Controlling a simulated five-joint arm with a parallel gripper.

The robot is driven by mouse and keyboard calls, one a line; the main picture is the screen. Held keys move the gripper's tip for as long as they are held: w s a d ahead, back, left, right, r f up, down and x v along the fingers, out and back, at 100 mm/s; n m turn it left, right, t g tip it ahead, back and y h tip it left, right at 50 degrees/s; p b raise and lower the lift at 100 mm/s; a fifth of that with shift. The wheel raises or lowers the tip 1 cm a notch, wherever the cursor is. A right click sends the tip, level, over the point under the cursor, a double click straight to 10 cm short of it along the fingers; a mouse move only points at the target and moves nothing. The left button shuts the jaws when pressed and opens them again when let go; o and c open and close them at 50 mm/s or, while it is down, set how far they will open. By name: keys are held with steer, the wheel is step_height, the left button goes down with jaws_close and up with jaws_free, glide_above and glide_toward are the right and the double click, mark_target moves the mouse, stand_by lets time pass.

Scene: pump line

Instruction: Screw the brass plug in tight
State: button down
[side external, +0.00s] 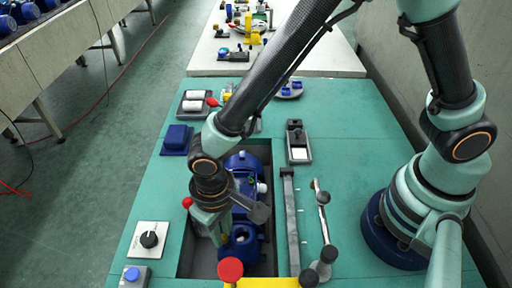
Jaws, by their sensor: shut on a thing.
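A blue pump (240,246) lies in the dark recess of the green bench, with more of its blue body showing behind my wrist. My gripper (220,236) points down into the recess at the pump's left side. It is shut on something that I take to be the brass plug. The plug and the fingertips are hidden by the gripper and the pump, so I cannot tell how deep the plug sits.
A black knob on a white plate (149,239) and a blue button box (134,275) stand to the left. A red knob (230,270) is at the front. A metal bar (291,225) and a lever (324,225) lie right of the recess. A dark blue block (177,138) sits behind left.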

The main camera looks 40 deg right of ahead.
steer(key=c, duration=1)
jaws_free()
steer(key=shift+o, duration=0.2)
steer(key=shift+r, duration=2.3)
